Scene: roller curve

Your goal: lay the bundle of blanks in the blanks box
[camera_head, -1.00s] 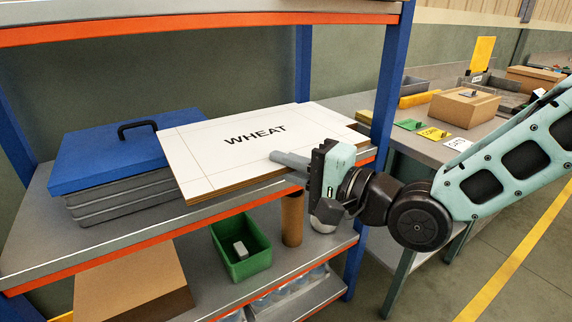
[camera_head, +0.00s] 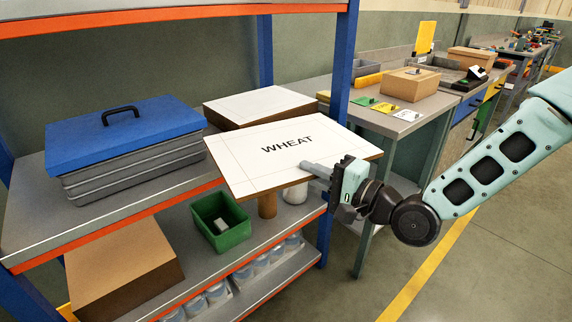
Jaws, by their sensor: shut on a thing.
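My gripper (camera_head: 318,172) is shut on the near right edge of a flat white-topped board marked WHEAT (camera_head: 262,170), which looks like the bundle of blanks; it has a thin brown edge. The board is held roughly level in front of the upper shelf. Behind it on that shelf lies a stack with a plain white top and brown sides (camera_head: 238,118).
Grey trays (camera_head: 135,172) under a blue lid (camera_head: 125,135) stand on the upper shelf at left. A green bin (camera_head: 222,232) is below. A blue post (camera_head: 341,90) stands behind the gripper. A workbench (camera_head: 400,125) with cards and a cardboard box (camera_head: 410,84) is at right.

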